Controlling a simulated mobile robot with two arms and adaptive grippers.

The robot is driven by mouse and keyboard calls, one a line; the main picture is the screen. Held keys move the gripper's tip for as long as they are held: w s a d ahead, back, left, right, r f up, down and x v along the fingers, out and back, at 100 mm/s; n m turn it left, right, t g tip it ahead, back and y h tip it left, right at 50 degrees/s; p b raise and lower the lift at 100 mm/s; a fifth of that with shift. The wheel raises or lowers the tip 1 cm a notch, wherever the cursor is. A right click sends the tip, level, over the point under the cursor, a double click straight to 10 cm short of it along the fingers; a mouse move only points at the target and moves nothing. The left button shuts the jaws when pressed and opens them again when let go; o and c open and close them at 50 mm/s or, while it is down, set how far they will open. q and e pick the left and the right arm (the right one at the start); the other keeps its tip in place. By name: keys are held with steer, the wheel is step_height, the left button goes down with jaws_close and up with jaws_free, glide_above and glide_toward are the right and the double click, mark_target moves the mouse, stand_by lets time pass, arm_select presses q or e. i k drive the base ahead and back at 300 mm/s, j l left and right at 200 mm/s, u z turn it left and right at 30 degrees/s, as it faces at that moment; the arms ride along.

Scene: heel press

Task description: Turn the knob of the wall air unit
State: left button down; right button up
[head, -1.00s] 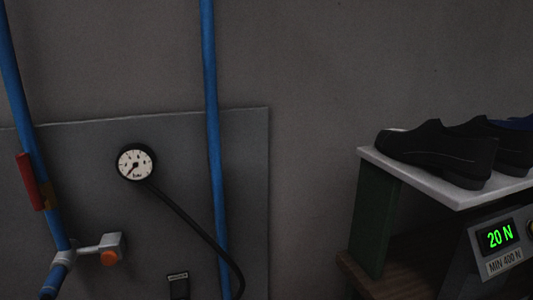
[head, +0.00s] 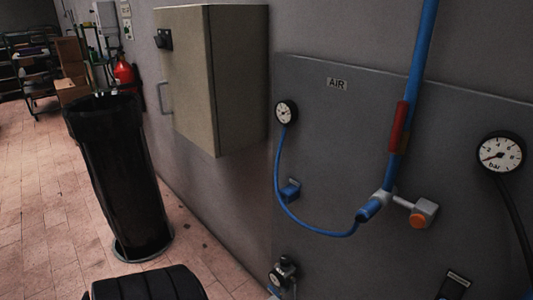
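The wall air unit is a grey panel (head: 345,130) labelled AIR at the right in the head view. It carries a small round gauge (head: 285,112) and a larger bar gauge (head: 500,153). A grey valve body with an orange round knob (head: 418,221) sits beside the blue pipe. A small dark fitting (head: 284,270) with a rounded knob-like top is low at the panel's left edge. I cannot tell which of these is the task's knob. Neither of my grippers is in view.
A blue hose (head: 300,222) loops below the small gauge. A beige wall cabinet (head: 205,80) juts out left of the panel. A tall black bin (head: 117,180) stands on the tiled floor (head: 40,200). A red extinguisher (head: 123,70) and shelves (head: 35,65) are farther back.

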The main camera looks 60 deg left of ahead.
mark_target(285, 261)
steer(key=u, duration=1.6)
